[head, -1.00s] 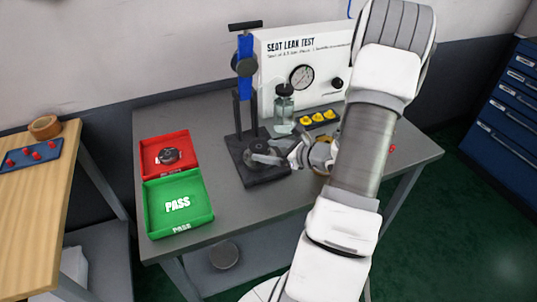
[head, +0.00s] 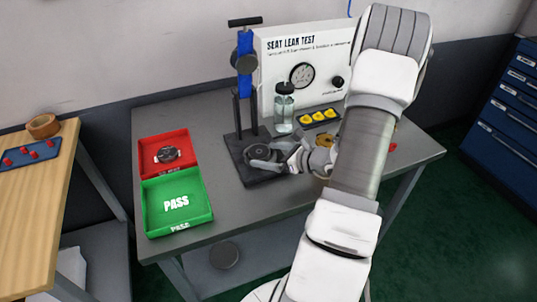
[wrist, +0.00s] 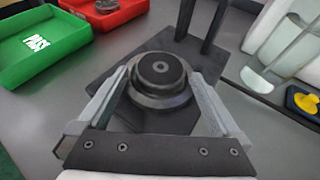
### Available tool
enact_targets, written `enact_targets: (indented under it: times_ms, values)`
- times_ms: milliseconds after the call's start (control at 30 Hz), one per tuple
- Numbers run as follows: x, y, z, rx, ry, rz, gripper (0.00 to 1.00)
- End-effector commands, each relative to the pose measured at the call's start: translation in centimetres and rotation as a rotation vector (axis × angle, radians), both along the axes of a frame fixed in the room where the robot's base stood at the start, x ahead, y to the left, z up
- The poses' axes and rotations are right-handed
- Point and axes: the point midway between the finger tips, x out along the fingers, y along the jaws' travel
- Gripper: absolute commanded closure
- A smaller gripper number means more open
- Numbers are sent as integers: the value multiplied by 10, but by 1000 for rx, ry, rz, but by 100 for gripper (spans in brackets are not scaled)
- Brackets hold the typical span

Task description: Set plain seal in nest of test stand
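The test stand's dark base (head: 250,175) is on the grey bench, with its posts behind. A dark, stepped round piece with a small central hole (wrist: 160,70) sits on the base; it also shows in the head view (head: 260,152). I cannot tell the seal apart from the nest in this dark stack. My gripper (wrist: 162,75) is low over the base, its two pale fingers spread on either side of the round piece. The fingertips are close to its sides; contact cannot be made out. In the head view my gripper (head: 270,160) reaches in from the right.
A green PASS tray (head: 178,225) and a red tray (head: 150,147) holding a dark round part (head: 168,155) are at left.

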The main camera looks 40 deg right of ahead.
Motion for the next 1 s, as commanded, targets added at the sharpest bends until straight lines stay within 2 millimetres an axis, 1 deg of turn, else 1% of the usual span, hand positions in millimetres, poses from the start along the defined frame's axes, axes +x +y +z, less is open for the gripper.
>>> enact_targets:
  times_ms: [267, 433, 467, 600, 800, 900, 1000]
  values:
    - [0, 0, 2, 0, 0, 0, 0]
    - [0, 0, 16, 0, 0, 0, 0]
    - [-3, -2, 18, -1, 1, -2, 0]
    - [-34, -12, 29, -2, 0, -5, 0]
    - [-74, -25, 45, -1, 0, -4, 0]
    - [-88, -29, 51, -2, 0, -2, 0]
    - [-99, -32, 55, 0, 1, -2, 0]
